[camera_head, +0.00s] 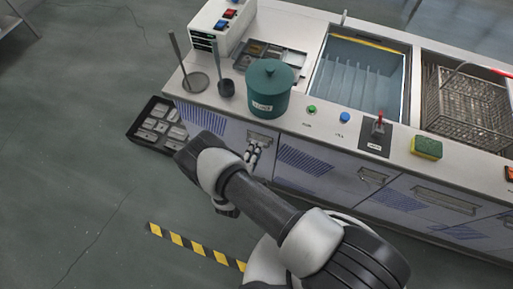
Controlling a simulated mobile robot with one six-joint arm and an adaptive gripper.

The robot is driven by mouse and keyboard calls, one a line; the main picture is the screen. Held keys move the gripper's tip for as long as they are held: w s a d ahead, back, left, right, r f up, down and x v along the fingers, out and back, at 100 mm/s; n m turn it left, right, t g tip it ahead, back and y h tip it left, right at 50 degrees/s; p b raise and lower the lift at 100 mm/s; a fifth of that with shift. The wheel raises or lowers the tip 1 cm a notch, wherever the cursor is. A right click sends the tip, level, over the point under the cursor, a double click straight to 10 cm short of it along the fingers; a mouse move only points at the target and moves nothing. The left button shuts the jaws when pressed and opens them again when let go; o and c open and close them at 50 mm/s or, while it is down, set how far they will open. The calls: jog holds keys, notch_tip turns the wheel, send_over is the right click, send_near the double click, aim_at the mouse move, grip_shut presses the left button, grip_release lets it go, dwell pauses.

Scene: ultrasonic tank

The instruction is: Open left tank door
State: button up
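The left door (233,131) is the leftmost grey front panel of the tank cabinet, with a blue slatted vent. It looks closed, flush with the panel beside it. Its recessed metal handle (262,138) is near the door's upper right corner. My gripper (254,150) is in front of the door, just below the handle, and its fingers point up toward it. The view is too small to tell whether the fingers touch the handle or how far apart they are. My arm hides the lower part of the door.
A green lidded pot (269,90) stands on the counter above the door. A dark tray of metal parts (160,127) lies on the floor left of the cabinet. Yellow-black tape (190,245) marks the floor. The floor at left is mostly clear.

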jog(key=shift+x, duration=1.05)
jog(key=shift+c, duration=0.6)
grip_shut()
